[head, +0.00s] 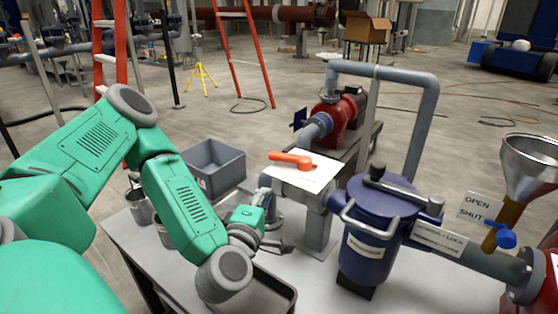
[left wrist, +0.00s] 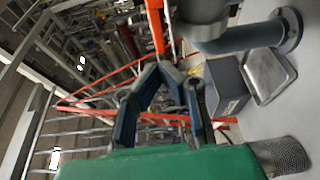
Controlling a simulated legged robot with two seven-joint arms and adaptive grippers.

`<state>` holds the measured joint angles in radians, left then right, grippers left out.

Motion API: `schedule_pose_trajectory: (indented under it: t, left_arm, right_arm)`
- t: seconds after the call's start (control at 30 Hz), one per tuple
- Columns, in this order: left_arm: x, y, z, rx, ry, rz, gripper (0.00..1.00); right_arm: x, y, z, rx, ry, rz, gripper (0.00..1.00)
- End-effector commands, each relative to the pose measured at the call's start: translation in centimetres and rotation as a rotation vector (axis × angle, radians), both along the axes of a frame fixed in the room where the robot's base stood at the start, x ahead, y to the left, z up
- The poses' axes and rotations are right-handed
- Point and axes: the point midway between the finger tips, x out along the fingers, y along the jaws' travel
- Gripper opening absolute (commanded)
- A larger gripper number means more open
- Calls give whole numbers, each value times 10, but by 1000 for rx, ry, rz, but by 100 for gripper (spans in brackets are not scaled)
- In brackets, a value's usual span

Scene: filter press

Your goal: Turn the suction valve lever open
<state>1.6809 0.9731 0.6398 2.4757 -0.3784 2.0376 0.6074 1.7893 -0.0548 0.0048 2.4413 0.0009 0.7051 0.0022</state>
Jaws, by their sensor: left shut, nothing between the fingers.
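An orange lever (head: 290,158) sits on top of the grey pipework, over a white card (head: 303,176). A second lever, with a blue handle (head: 500,237), is at the right beside an OPEN/SHUT sign (head: 479,209). No readable label tells me which is the suction valve. My left gripper (head: 286,244) is low over the table, left of the blue strainer pot, below and apart from the orange lever. Its fingers (left wrist: 162,72) are shut and hold nothing. An orange bar (left wrist: 155,25) shows beyond them; I cannot tell whether it is the lever or a ladder. My right gripper is out of view.
The blue strainer pot (head: 367,236) with its bar handle stands right of my left gripper. A grey bin (head: 214,167), metal cups and a shallow tray (head: 284,291) surround my left forearm. A steel funnel (head: 528,165) rises at the right. Ladders stand behind.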

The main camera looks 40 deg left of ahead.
Motion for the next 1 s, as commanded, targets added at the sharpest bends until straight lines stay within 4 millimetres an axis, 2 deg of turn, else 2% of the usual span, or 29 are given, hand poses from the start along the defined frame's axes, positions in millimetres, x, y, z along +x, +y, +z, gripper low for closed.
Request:
schedule_pose_trajectory:
  t: [0.17, 0.27, 0.6, 0.8, 1.0]
  left_arm:
    - [16, 14, 8, 12, -12, 3, 0]
    - [36, 27, 6, 8, -13, 7, 0]
    - [96, 57, 1, 3, -11, 9, 0]
    - [113, 62, 3, 6, -9, 6, 0]
    - [116, 66, 2, 3, -8, 5, 0]
  right_arm:
    - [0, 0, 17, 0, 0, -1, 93]
    - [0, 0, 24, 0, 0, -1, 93]
    - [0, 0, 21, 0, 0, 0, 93]
    - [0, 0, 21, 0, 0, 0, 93]
    - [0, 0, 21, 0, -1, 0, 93]
